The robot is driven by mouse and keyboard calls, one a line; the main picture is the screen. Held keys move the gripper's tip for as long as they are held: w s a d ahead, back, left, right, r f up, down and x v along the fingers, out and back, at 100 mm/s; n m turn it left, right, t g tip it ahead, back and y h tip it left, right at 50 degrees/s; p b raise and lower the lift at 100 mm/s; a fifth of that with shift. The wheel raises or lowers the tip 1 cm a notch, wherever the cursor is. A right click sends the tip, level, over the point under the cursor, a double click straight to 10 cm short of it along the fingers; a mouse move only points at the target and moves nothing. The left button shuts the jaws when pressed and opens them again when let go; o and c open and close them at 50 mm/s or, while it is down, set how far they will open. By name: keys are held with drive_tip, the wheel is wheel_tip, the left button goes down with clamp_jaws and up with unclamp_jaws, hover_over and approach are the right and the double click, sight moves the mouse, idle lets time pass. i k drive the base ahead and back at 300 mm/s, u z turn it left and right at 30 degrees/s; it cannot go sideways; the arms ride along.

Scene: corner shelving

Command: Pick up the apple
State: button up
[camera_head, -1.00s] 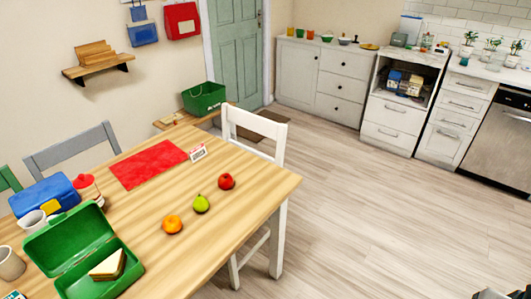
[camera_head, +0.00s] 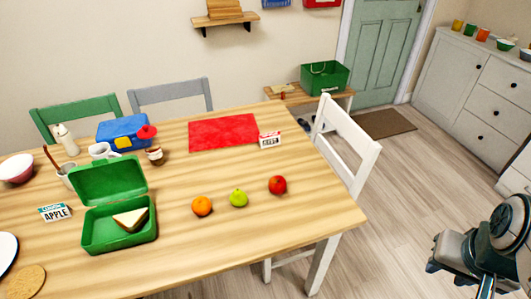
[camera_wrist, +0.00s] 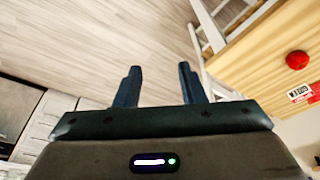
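A red apple (camera_head: 277,185) sits on the wooden table (camera_head: 300,225) near its right end, the rightmost of three fruits in a row. In the wrist view the apple (camera_wrist: 297,60) shows at the right, on the tabletop. My gripper (camera_wrist: 159,85) is open, with its two dark fingers apart and nothing between them. It is above the floor, off the table's end and well apart from the apple. In the head view my arm shows at the lower right; the fingertips cannot be made out there.
A green pear (camera_head: 238,198) and an orange (camera_head: 202,206) lie left of the apple. A green lunchbox (camera_head: 100,230) holds a sandwich. A red mat (camera_head: 223,132) and a small sign (camera_head: 269,139) lie behind. A white chair (camera_head: 345,140) stands at the table's right end. Floor to the right is clear.

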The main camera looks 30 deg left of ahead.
sight(277, 184)
drive_tip(key=u, duration=0.9)
drive_tip(key=i, duration=0.85)
drive_tip(key=u, duration=0.75)
